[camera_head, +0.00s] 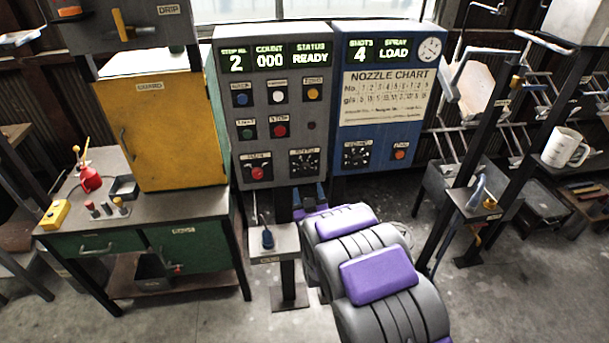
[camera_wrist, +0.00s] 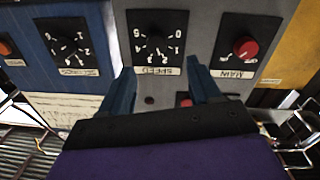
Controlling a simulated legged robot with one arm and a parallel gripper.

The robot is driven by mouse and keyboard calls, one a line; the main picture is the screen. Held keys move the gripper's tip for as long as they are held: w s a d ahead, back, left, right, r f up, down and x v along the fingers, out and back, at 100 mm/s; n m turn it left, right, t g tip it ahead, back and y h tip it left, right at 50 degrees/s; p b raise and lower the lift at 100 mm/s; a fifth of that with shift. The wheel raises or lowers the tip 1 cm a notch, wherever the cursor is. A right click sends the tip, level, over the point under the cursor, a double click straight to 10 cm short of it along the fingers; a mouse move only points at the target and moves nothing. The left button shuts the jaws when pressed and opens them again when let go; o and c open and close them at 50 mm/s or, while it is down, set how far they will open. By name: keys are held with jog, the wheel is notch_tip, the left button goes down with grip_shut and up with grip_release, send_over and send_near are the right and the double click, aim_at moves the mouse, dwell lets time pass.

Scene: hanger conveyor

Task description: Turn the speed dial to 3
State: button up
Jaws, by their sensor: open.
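The speed dial (camera_wrist: 155,42) is a black knob on a black plate with white numbers 0 to 5, on the grey panel. The wrist view shows it upside down, between and beyond my fingertips. Its pointer setting is too small to read. In the head view the dial (camera_head: 304,163) sits at the lower right of the grey panel. My gripper (camera_wrist: 158,80) is open and empty, its two blue fingers apart and pointing at the panel. In the head view my gripper (camera_head: 308,196) is just below the dial, and no contact shows.
A red main knob (camera_head: 257,173) is left of the dial. The blue panel (camera_head: 388,140) at right carries another black dial (camera_head: 356,155) and an orange button (camera_head: 400,154). Coloured buttons sit above the speed dial. A small stand with a lever (camera_head: 267,238) is left of my arm.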

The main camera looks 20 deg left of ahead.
aim_at(306, 170)
jog(key=b+x, duration=0.1)
jog(key=x, duration=0.7)
jog(key=shift+w+f, duration=0.1)
jog(key=shift+w, duration=0.55)
jog(key=c, duration=1)
